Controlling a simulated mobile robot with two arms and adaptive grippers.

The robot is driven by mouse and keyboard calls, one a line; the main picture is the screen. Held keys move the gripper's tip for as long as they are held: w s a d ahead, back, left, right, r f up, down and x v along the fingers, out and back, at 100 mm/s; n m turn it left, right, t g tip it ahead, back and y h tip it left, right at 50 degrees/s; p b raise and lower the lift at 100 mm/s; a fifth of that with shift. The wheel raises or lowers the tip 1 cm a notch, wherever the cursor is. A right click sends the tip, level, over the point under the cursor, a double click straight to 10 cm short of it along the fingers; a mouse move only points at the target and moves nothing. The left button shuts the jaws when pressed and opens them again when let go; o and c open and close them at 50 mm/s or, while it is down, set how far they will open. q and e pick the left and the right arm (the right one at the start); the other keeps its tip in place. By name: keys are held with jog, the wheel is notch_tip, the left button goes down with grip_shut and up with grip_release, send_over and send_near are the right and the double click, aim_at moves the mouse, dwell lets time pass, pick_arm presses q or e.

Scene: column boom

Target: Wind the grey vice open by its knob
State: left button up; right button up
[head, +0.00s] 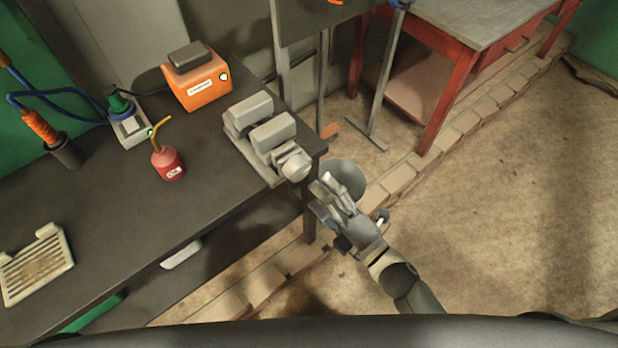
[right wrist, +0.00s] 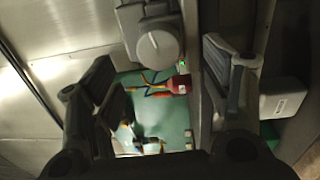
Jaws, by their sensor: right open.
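The grey vice (head: 268,133) sits at the right end of the dark workbench. Its two jaw blocks lie side by side with a narrow gap between them. Its round pale knob (head: 296,165) faces the bench end, towards my right gripper (head: 327,193). My right gripper is open and empty, just off the bench corner and apart from the knob. In the right wrist view the knob (right wrist: 157,49) shows beyond the spread fingers, above the middle, with part of the vice (right wrist: 138,14) behind it. My left gripper is not in view.
The workbench (head: 110,215) also carries an orange box (head: 199,87), a red oil can (head: 168,164), a soldering iron in its stand (head: 62,148) and a pale slotted tray (head: 36,264). A red-legged table (head: 440,98) stands beyond. The floor at right is clear.

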jog(key=shift+v, duration=2.8)
jog(key=s+d+f+m+g+h, duration=0.2)
jog(key=d+f+m+h, duration=0.15)
jog(key=f, duration=0.65)
jog(key=s+d+f+m+g+h, duration=0.15)
jog(key=d+f+m, duration=0.3)
jog(key=f, duration=0.55)
jog(key=s+d+f+m+g+h, duration=0.1)
jog(key=d+f+m+g+h, duration=0.3)
jog(key=f, duration=0.6)
jog(key=s+d+f+m+g+h, duration=0.1)
jog(key=s+f+m+g, duration=0.2)
jog(key=s+f+m, duration=0.2)
jog(key=s+d+f+m+g+h, duration=0.1)
jog(key=s+f+m, duration=0.5)
jog(key=s+f, duration=0.6)
jog(key=s+d+g, duration=0.1)
jog(key=s+g, duration=0.1)
jog(key=s, duration=0.5)
jog(key=shift+s+d, duration=0.2)
jog(key=shift+s, duration=0.05)
